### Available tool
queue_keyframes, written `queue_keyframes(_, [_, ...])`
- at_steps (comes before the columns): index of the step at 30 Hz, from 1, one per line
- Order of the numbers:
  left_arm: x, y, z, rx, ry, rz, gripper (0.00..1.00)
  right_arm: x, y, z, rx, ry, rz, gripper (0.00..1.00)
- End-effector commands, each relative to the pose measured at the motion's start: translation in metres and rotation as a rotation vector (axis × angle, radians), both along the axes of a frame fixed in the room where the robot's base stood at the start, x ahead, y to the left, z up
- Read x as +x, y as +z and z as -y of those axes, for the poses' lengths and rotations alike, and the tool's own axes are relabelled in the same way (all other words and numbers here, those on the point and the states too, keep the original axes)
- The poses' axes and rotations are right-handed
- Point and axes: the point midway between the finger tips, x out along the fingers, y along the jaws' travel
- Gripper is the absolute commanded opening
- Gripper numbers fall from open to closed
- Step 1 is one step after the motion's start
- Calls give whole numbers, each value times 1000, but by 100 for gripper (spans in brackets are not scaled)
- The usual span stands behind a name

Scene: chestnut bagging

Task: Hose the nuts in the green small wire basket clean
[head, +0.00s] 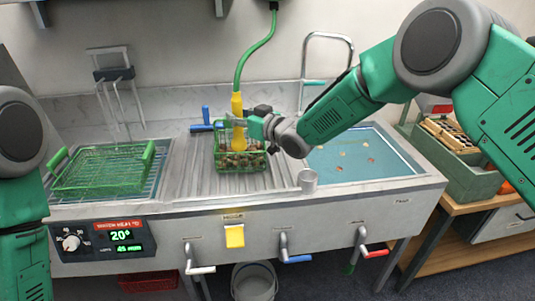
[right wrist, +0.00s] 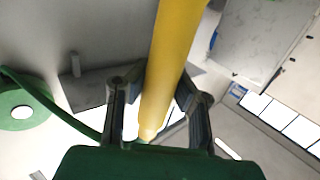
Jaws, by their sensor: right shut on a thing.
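The green small wire basket (head: 240,161) stands on the ribbed metal drainboard in the middle of the sink unit, with brown nuts (head: 238,161) in it. A yellow hose nozzle (head: 238,108) on a green hose (head: 258,47) stands upright over the basket. My right gripper (head: 243,122) is shut on the nozzle, which also shows between the fingers in the right wrist view (right wrist: 167,75). The nozzle's lower end is over or in the basket; I cannot tell whether it touches the nuts. Water is not clearly visible. My left gripper is out of view; only its arm shows at left.
A larger green wire basket (head: 103,168) sits over the left basin. The right basin (head: 365,154) holds water with a few floating pieces. A metal cup (head: 307,180) stands near the front rim. Levers (head: 283,247) line the front, and a bucket (head: 254,282) stands below.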

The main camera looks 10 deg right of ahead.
Motion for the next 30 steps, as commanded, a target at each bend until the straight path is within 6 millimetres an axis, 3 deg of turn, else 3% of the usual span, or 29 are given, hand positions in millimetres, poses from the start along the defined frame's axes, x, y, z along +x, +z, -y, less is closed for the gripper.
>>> queue_keyframes(1, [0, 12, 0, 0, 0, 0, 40, 15, 27, 0, 1, 2, 4, 0])
queue_keyframes(3, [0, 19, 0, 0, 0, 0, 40, 31, 49, -2, -2, 4, 0, 0])
queue_keyframes(6, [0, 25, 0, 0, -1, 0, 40, 46, 73, -2, -6, -5, -7, 0])
queue_keyframes(10, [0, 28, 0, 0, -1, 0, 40, 57, 88, -4, -12, -16, -12, 0])
queue_keyframes(14, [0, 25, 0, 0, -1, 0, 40, 59, 87, -4, -14, -19, -14, 0])
queue_keyframes(24, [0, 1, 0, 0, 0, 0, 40, 59, 52, -4, -12, -19, -15, 0])
queue_keyframes(30, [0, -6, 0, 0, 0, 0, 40, 59, 41, -2, -10, -19, -13, 0])
